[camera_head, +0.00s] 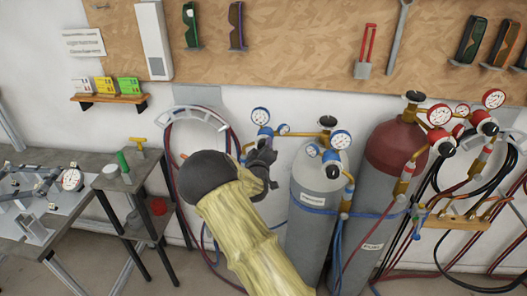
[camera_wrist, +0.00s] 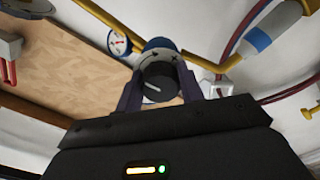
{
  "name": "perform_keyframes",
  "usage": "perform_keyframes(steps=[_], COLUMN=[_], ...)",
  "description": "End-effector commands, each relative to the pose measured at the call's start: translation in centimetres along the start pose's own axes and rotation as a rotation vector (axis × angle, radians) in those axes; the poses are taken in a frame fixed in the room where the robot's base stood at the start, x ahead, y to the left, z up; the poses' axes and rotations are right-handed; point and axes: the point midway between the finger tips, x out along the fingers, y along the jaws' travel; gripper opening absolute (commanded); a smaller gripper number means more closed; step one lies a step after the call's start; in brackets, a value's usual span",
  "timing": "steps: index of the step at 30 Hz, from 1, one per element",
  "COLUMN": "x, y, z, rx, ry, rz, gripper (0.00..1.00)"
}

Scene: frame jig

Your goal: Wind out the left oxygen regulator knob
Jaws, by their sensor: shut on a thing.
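In the wrist view a round black knob (camera_wrist: 158,84) with a white pointer line sits in front of a pale dial plate and a blue body. My gripper (camera_wrist: 161,92) has one finger on each side of the knob and is shut on it. In the head view my gripper (camera_head: 263,158) is at the left regulator, just below its blue-rimmed gauge (camera_head: 260,116). The knob is hidden there behind my gripper and wrist. A blue-rimmed gauge (camera_wrist: 118,42) also shows left of the knob in the wrist view.
A grey cylinder (camera_head: 313,240) stands just right of my gripper, with another regulator and gauge (camera_head: 340,139) on it. Hoses (camera_head: 170,150) hang on the wall behind my arm. A workbench (camera_head: 75,190) stands at left.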

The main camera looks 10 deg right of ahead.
Motion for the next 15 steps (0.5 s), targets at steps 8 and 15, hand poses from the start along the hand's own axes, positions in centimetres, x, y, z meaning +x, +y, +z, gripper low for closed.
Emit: perform_keyframes(steps=[8,15], x=[-0.06,-0.06], y=[-0.22,-0.17], z=[0.0,-0.02], rx=[-0.264,-0.493], ry=[0.002,0.003], rz=[-0.002,-0.002], gripper=[0.15,0.15])
